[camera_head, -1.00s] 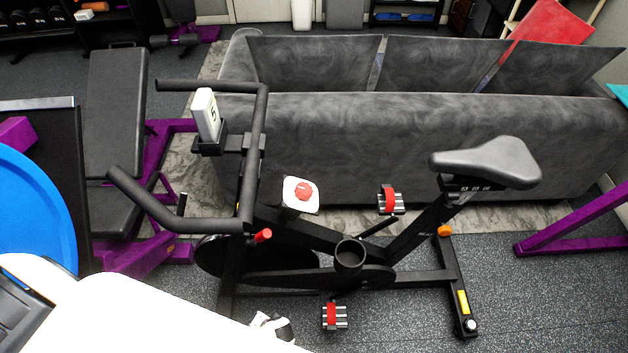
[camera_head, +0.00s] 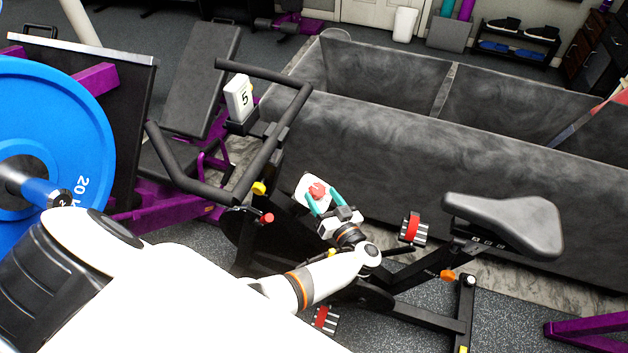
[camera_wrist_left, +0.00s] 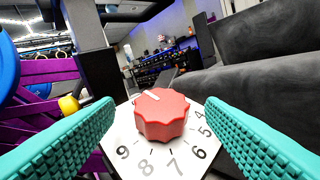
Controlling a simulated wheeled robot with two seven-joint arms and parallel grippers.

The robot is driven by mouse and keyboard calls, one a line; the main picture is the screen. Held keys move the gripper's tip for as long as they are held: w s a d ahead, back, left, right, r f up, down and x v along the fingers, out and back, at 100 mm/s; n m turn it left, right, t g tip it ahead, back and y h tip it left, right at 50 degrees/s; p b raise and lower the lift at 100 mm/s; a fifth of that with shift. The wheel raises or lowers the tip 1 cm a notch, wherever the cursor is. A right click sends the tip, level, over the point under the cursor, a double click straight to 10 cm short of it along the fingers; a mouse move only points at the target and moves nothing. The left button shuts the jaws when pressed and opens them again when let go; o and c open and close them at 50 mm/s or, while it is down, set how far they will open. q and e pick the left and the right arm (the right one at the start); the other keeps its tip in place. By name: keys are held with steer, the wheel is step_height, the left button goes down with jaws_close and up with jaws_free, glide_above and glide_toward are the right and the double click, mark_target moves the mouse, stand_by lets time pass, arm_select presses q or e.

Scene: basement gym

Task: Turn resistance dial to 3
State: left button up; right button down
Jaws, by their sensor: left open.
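The resistance dial is a red knob (camera_head: 317,190) on a white plate (camera_head: 308,201) on the exercise bike's frame. In the left wrist view the knob (camera_wrist_left: 161,115) fills the centre, with its white mark toward the upper left. Digits 4 to 9 show on the near and right parts of the plate (camera_wrist_left: 122,134); the far digits are hidden. My left gripper (camera_head: 324,200) is open, with teal fingers on either side of the knob. In the wrist view the gripper (camera_wrist_left: 160,109) shows gaps on both sides. My right gripper is not in view.
A white display (camera_head: 240,98) reading 5 stands by the handlebars (camera_head: 272,150). The bike seat (camera_head: 510,222) is at right. A grey sofa (camera_head: 400,150) stands behind the bike. A weight plate (camera_head: 60,120) and purple-framed bench (camera_head: 202,80) are at left.

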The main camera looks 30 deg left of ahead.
mark_target(313, 184)
arm_select(q)
steer(key=x, duration=0.6)
steer(key=shift+d+p, duration=0.1)
steer(key=shift+p, duration=0.2)
steer(key=shift+c, duration=0.5)
steer(key=c, duration=0.9)
